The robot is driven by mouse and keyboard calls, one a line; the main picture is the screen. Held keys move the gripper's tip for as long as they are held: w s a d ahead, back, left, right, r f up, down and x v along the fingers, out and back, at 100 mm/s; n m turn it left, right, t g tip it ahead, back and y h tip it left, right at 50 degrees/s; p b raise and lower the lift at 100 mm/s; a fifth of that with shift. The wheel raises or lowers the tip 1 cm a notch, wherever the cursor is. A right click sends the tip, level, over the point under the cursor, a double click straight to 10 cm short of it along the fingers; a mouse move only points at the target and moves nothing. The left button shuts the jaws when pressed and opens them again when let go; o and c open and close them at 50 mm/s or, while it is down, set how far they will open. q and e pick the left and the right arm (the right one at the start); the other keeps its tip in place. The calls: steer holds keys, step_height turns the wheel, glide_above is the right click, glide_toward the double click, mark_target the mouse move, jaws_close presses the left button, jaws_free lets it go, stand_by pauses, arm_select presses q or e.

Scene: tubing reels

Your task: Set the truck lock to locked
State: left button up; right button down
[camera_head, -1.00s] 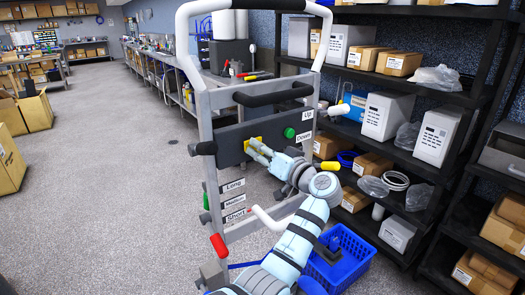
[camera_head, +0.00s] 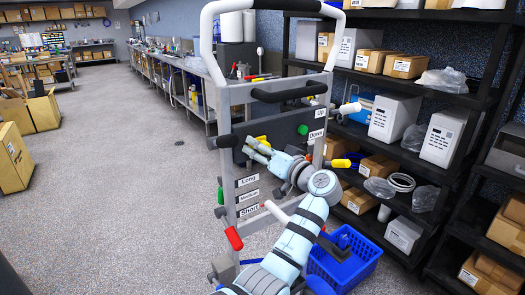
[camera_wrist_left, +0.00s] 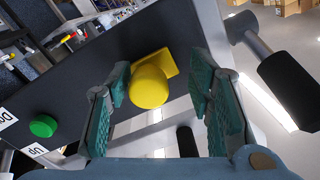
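The truck is a grey upright frame (camera_head: 226,110) with a white top handle and a dark panel (camera_head: 285,128). A yellow knob (camera_head: 261,139) with a flat yellow base sits on the panel; I cannot tell whether it is the lock. In the left wrist view the yellow knob (camera_wrist_left: 150,86) lies between the fingers of my left gripper (camera_wrist_left: 160,78), which are apart with gaps on both sides. In the head view my left gripper (camera_head: 255,149) is at the panel, just by the knob. My right gripper is not in view.
A green button (camera_head: 303,130) sits near the Up and Down labels. Long, Medium and Short labels (camera_head: 248,195) are lower. A red-ended lever (camera_head: 233,238) and a blue basket (camera_head: 345,262) are low on the truck. Shelves (camera_head: 440,98) stand right; open floor (camera_head: 110,190) lies left.

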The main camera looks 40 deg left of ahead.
arm_select(q)
steer(key=v, duration=1.2)
steer(key=shift+d, duration=0.2)
steer(key=shift+a, duration=0.1)
